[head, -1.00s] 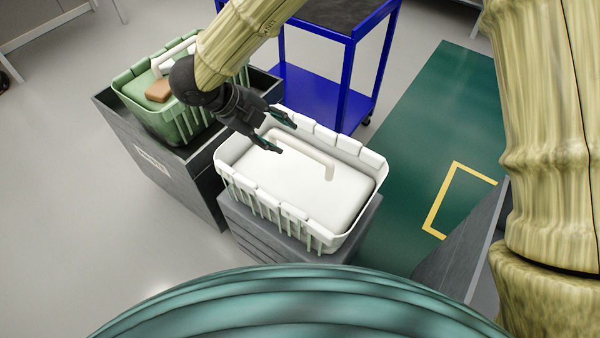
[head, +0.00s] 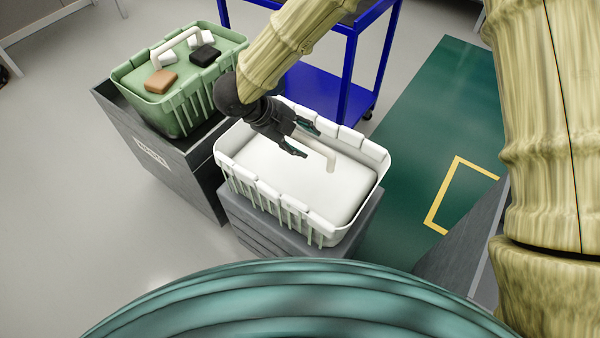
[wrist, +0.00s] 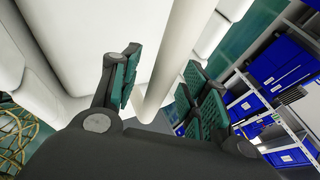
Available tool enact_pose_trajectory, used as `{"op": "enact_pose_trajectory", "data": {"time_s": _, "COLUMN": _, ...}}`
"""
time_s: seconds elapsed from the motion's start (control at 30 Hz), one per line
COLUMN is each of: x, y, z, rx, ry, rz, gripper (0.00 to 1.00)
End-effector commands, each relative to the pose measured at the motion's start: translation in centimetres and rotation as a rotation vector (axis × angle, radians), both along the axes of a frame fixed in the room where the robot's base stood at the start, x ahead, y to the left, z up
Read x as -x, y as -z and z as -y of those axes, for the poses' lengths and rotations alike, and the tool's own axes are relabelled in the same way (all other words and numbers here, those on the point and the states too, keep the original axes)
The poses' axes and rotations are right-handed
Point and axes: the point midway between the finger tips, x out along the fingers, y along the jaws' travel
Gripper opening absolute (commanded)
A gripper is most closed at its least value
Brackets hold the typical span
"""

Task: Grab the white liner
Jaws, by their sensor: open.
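The white liner (head: 285,185) sits in a white slatted basket (head: 310,222), with a raised pale bar handle (head: 331,163) across its top. My gripper (head: 308,142) is over the liner at the handle, its fingers open. In the wrist view the handle (wrist: 184,50) runs between the two open fingers of my gripper (wrist: 165,88), with the liner's white surface (wrist: 110,30) behind. I cannot tell whether either finger touches the handle. My gripper and wrist hide part of the handle and the liner's back left.
The basket stands on a grey block (head: 265,228). To its left, a green basket (head: 190,115) with a green liner holds small blocks and sits in a grey bin (head: 170,165). A blue cart (head: 325,95) stands behind. Green floor (head: 440,120) lies open on the right.

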Motion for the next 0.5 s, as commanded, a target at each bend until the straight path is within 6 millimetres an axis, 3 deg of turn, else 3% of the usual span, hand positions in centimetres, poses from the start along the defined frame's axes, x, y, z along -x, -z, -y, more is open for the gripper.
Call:
{"op": "enact_pose_trajectory", "data": {"time_s": 0.13, "x": 0.01, "y": -0.06, "z": -0.03, "rx": 0.000, "ry": 0.000, "rz": 0.000, "gripper": 0.42}}
{"op": "enact_pose_trajectory", "data": {"time_s": 0.37, "x": 0.01, "y": -0.06, "z": -0.07, "rx": -0.001, "ry": -0.001, "rz": 0.001, "gripper": 0.00}}
{"op": "enact_pose_trajectory", "data": {"time_s": 0.5, "x": 0.01, "y": -0.06, "z": -0.09, "rx": -0.001, "ry": -0.001, "rz": 0.001, "gripper": 0.00}}
